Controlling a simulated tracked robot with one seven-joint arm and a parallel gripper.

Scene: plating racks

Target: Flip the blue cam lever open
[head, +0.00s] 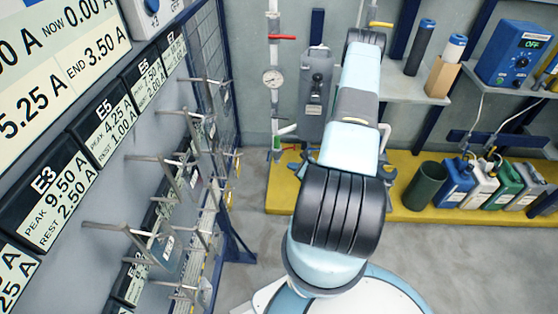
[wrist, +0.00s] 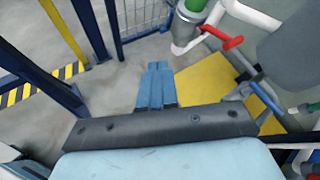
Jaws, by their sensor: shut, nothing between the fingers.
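In the wrist view, the two light-blue fingers of my gripper (wrist: 155,85) lie side by side, shut and empty, pointing over the floor and the edge of a yellow platform. In the head view my own arm hides the gripper and what lies behind it. In the wrist view a red handle (wrist: 221,36) on pipework is right of and beyond the fingers, apart from them.
The yellow platform (head: 420,204) carries several containers. A peg rack (head: 160,240) stands left. A blue post (wrist: 89,32) is left of the fingers; floor between is clear.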

